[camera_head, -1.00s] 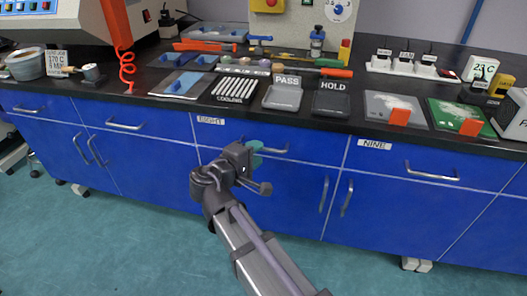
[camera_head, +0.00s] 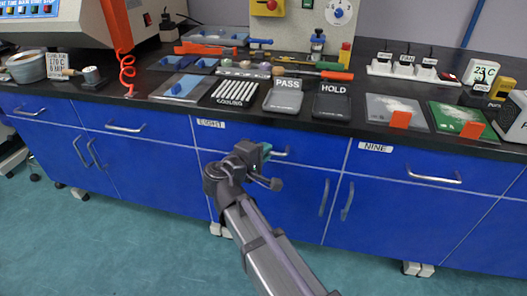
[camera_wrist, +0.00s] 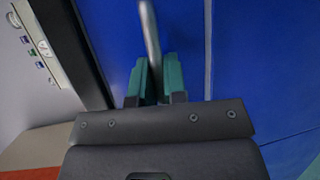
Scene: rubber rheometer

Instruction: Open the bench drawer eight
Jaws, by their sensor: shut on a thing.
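Drawer eight (camera_head: 228,140) is a blue drawer front under the black bench top, with the label EIGHT (camera_head: 210,123) at its upper left. It looks flush with the fronts beside it. Its metal bar handle (camera_head: 283,153) is partly hidden by my gripper (camera_head: 266,152). In the wrist view, the handle (camera_wrist: 149,35) runs down between the teal fingers of my gripper (camera_wrist: 155,78), which are shut on it. The exact contact between fingers and bar is partly hidden.
Drawer nine (camera_head: 410,165) is to the right, with its own handle (camera_head: 435,178). Cupboard doors (camera_head: 290,195) with upright handles lie below. The bench top (camera_head: 355,128) carries trays, PASS and HOLD plates and tools. The teal floor (camera_head: 130,245) in front is clear.

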